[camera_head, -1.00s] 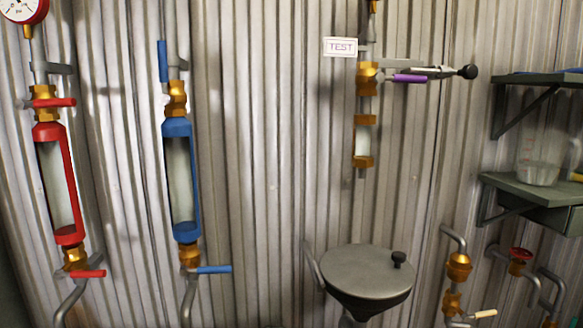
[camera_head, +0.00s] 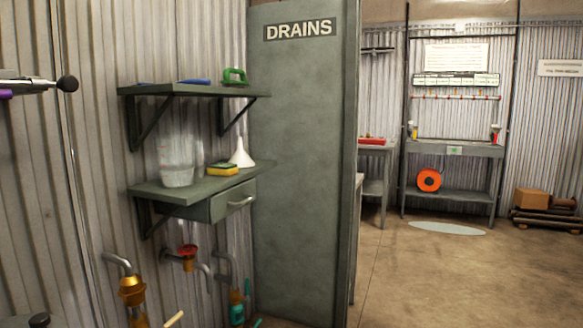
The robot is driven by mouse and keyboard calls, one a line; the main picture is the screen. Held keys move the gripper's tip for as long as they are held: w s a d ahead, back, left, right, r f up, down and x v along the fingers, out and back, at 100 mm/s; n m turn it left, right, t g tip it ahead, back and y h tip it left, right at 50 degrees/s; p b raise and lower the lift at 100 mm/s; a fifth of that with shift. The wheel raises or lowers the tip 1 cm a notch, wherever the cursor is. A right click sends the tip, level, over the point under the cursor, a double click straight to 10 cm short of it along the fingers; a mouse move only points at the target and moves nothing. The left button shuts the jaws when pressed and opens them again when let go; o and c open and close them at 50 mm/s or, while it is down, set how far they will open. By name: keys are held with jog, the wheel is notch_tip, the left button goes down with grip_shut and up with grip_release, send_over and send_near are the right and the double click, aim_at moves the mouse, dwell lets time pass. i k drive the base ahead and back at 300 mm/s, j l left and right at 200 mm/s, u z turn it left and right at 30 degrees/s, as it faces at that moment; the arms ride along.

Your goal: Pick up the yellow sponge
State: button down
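The yellow sponge (camera_head: 222,169), with a green layer, lies on the lower wall shelf (camera_head: 165,190). It sits between a clear plastic jug (camera_head: 176,160) on its left and a white funnel (camera_head: 241,153) on its right. Nothing covers it from this side. My gripper does not show in the camera view.
An upper shelf (camera_head: 190,91) with blue items and a green object hangs above the sponge. A drawer (camera_head: 232,202) is under the lower shelf. A tall panel marked DRAINS (camera_head: 298,170) stands to the right. Pipes and a red valve (camera_head: 187,250) are below. Open floor (camera_head: 440,280) lies right.

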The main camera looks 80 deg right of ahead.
aim_at(216, 169)
jog(key=z, duration=1.95)
jog(key=u, duration=2.1)
jog(key=z, duration=2.1)
jog(key=i+l, duration=0.4)
jog(key=i+z, duration=0.05)
